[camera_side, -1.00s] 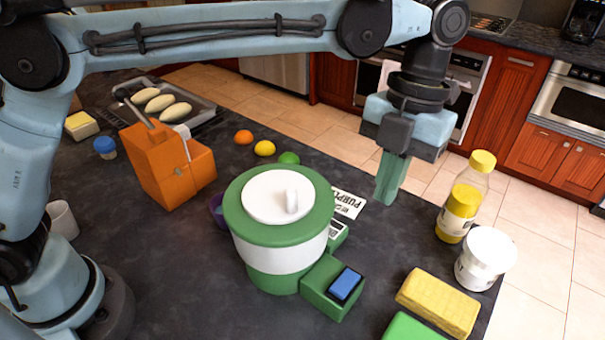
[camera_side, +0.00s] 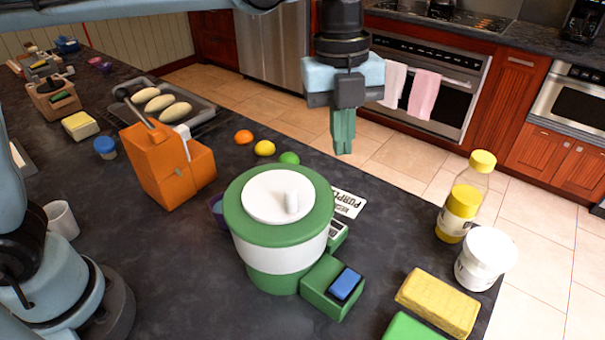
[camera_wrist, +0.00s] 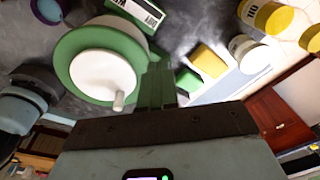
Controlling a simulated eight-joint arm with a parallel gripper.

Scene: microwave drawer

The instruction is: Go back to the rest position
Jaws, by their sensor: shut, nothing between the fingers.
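My gripper (camera_side: 343,135) is shut and empty, pointing down in the air above the far side of the counter in the side view. Its green fingers are together, and they also show in the wrist view (camera_wrist: 158,85). A green and white round pot (camera_side: 282,245) with a white lid (camera_side: 284,197) stands on the dark counter below and nearer the side camera. The gripper is apart from it. A green open drawer (camera_side: 325,300) with a blue block (camera_side: 345,284) in it juts from the pot's lower front.
An orange box-shaped appliance (camera_side: 172,172) with a lever stands left. A yellow-capped bottle (camera_side: 464,200), a white tub (camera_side: 486,258) and a yellow block (camera_side: 440,302) stand right. Several fruits lie behind the pot, with an orange (camera_side: 243,137) leftmost. The air around my gripper is clear.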

